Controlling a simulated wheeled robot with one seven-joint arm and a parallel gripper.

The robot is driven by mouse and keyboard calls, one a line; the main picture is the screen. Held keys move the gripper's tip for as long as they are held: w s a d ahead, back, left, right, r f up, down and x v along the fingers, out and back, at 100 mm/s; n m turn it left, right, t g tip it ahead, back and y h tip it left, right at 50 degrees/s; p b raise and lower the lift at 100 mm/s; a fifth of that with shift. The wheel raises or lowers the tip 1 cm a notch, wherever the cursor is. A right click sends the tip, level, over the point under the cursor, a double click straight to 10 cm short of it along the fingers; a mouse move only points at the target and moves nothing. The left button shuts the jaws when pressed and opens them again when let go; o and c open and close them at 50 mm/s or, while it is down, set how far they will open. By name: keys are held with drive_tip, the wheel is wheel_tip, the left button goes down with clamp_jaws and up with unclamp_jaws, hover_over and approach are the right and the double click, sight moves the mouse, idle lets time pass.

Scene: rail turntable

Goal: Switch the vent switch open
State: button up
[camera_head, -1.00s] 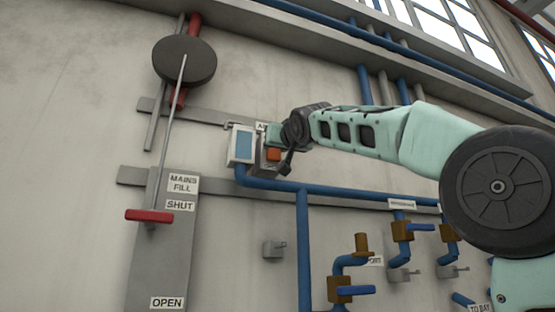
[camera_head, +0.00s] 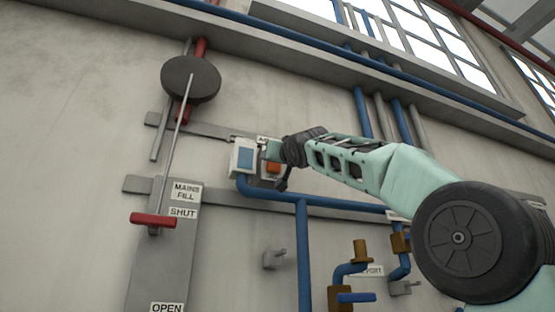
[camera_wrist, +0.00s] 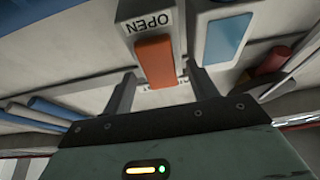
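The vent switch is a small light-grey box with an orange lever (camera_wrist: 154,62), and an "OPEN" label reads upside down above the lever in the wrist view. My gripper (camera_wrist: 161,74) is open, with one finger on each side of the orange lever. The fingers look apart from the lever, and I cannot tell whether either one touches it. In the head view my gripper (camera_head: 272,151) is right at the switch box, its fingers mostly hidden.
A grey box with a blue panel (camera_head: 245,158) is beside the switch. Blue pipes (camera_head: 303,255) run below it. A red-handled lever (camera_head: 153,220) with "MAINS FILL" and "SHUT" labels is to the left. Brown valves (camera_head: 340,297) with blue handles are at the lower right.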

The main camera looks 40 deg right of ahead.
drive_tip(key=shift+f, duration=0.15)
drive_tip(key=b+v, duration=0.9)
drive_tip(key=v, duration=0.8)
drive_tip(key=shift+b, duration=0.3)
drive_tip(key=shift+s, duration=0.15)
